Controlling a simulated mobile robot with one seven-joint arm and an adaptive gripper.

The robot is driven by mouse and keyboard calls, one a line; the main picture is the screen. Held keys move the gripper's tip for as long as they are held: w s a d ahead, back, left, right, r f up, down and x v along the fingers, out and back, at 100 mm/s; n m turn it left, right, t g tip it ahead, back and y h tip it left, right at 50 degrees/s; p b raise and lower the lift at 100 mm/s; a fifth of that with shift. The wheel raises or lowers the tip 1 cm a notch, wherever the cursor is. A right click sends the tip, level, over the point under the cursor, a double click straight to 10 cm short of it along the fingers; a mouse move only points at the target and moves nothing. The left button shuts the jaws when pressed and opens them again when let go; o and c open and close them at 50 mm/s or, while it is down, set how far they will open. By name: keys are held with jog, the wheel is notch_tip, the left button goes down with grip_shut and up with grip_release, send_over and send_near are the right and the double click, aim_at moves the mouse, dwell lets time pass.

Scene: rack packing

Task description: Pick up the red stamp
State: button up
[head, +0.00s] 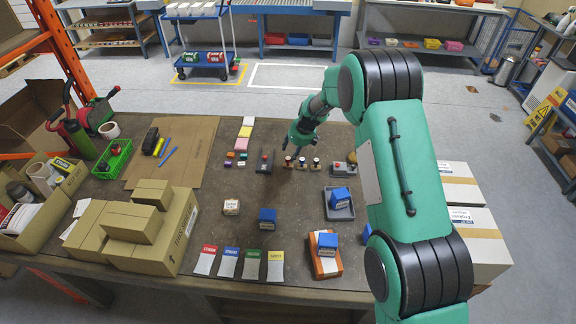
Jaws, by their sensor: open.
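A row of small knob-handled stamps (303,163) stands near the middle of the table, toward its far side. The leftmost stamp (288,161) looks reddish or orange, but it is too small to be sure that it is the red stamp. My gripper (294,149) reaches down from the far side, just above and behind this row. It is open, and I see nothing held in it. Whether its fingers touch any stamp cannot be told. Another grey item with a reddish-orange knob (351,159) lies to the right of the row.
Coloured cards (253,265) lie at the front edge. Cardboard boxes (184,225) crowd the left. Bare tabletop (290,195) lies between.

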aim_at(288, 158)
jog(key=shift+x, duration=1.8)
jog(key=shift+b+x, duration=0.85)
jog(key=shift+x, duration=1.7)
grip_shut()
